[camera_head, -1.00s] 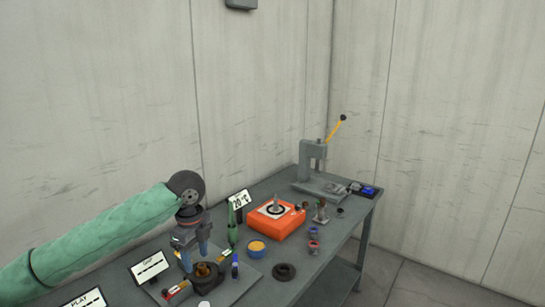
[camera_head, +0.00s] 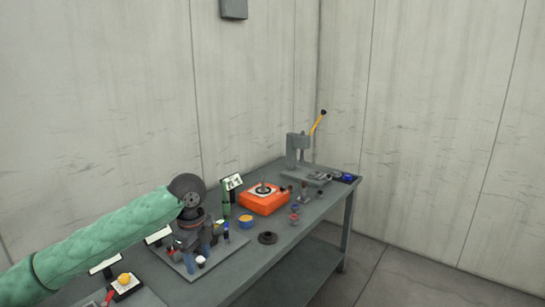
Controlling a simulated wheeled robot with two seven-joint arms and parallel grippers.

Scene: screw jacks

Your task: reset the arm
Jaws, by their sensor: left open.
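My left arm in its green sleeve (camera_head: 105,235) comes in from the left. My left gripper (camera_head: 202,252) points down, open, over the grey plate (camera_head: 232,248) on the workbench. The gripper hides most of the dark fixture on that plate, so I cannot tell whether the fingers touch anything there. No held object shows between the fingers. My right gripper is not in view.
The workbench (camera_head: 285,245) also holds an orange block (camera_head: 264,201), a blue cup with yellow contents (camera_head: 246,222), a dark ring (camera_head: 267,238), a green bottle (camera_head: 226,200) and a lever press (camera_head: 298,152). Small signs stand along the wall. Floor is clear at right.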

